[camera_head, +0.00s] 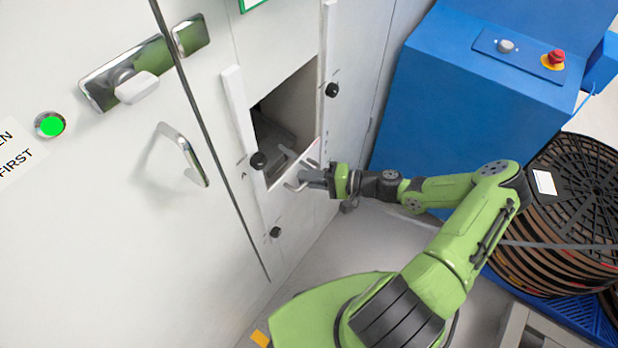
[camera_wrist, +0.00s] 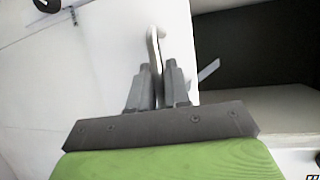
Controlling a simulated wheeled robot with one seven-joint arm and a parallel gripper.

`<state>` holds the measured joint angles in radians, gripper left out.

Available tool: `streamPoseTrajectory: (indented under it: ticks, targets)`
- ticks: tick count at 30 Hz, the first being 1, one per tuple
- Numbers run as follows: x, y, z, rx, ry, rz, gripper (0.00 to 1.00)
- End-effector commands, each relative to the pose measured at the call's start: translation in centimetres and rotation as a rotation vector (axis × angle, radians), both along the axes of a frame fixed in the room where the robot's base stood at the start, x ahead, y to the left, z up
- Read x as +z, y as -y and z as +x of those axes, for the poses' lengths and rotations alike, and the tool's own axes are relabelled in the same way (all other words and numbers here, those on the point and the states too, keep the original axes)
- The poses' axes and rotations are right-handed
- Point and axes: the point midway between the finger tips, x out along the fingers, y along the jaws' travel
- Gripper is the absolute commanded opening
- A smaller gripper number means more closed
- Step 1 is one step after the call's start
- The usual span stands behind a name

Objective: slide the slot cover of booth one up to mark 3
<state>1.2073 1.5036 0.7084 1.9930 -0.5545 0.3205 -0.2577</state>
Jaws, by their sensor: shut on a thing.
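The slot cover (camera_head: 292,207) is a white panel between two upright white rails in the wall. Its top edge lies at the lower end of the open slot (camera_head: 292,108). My gripper (camera_head: 304,178) is shut on the pale bar handle of the cover, and the handle (camera_wrist: 153,42) stands between both fingertips (camera_wrist: 160,75) in the wrist view. The dark slot lies to the right of the handle there. Small marks sit beside the left rail (camera_head: 237,110), but their numbers are too small to read.
Black knobs stand by the rails, at the left (camera_head: 258,161), right (camera_head: 332,90) and below (camera_head: 275,232). A closed door with a bar handle (camera_head: 184,155) and a lit green button (camera_head: 50,125) is at the left. A blue cabinet (camera_head: 480,100) and stacked reels (camera_head: 570,215) stand to the right.

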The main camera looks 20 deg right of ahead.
Motion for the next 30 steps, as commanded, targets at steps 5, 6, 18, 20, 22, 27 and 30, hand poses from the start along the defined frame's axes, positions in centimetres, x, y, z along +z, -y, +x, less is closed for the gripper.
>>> streamPoseTrajectory:
  ticks: [5,6,18,20,22,27,30]
  targets:
    - [-0.1,0.1,0.0,-0.003,-0.001,-0.002,0.38]
    - [-0.1,0.1,0.0,-0.002,-0.001,-0.002,0.38]
    - [0.0,0.5,-0.2,-0.003,-0.003,-0.003,0.38]
    - [0.2,1.4,-0.7,-0.006,-0.001,-0.004,0.38]
    - [0.5,2.8,-1.5,-0.007,-0.003,-0.006,0.38]
    - [1.4,6.9,-4.0,-0.007,-0.002,-0.006,0.38]
    - [1.9,9.3,-5.5,-0.007,-0.002,-0.005,0.38]
